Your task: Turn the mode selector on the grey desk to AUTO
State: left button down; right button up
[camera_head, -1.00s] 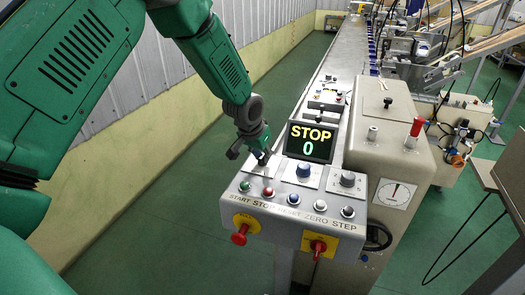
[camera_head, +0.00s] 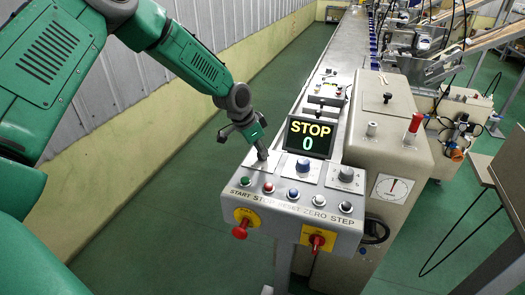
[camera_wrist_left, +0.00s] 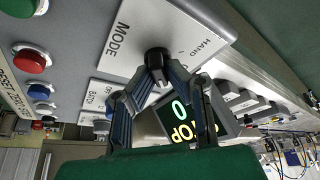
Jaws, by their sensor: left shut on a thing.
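The mode selector's black knob (camera_wrist_left: 157,60) stands on a white plate (camera_wrist_left: 125,42) marked MODE and HAND in the left wrist view. No AUTO mark is readable; part of the plate is hidden by the knob and fingers. In the head view the plate (camera_head: 257,169) lies at the left of the grey desk (camera_head: 300,226), mostly under my gripper. My left gripper (camera_head: 262,153) comes down on it from above. In the left wrist view the gripper (camera_wrist_left: 160,76) is shut on the knob, a fingertip at each side.
A display (camera_head: 308,137) reading STOP 0 stands just behind the gripper. A blue knob (camera_head: 303,165) and a grey knob (camera_head: 346,174) sit to the right. Several push buttons line the front, including a red one (camera_head: 268,187).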

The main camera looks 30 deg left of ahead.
pick_arm(q)
jog(key=shift+s+f, duration=0.1)
jog(key=shift+f, duration=0.05)
jog(key=c, duration=1.6)
grip_release()
jog(key=shift+a, duration=0.1)
jog(key=shift+a, duration=0.1)
jog(key=v, duration=1.1)
jog(key=shift+a+r, duration=0.15)
jog(key=shift+r, duration=0.2)
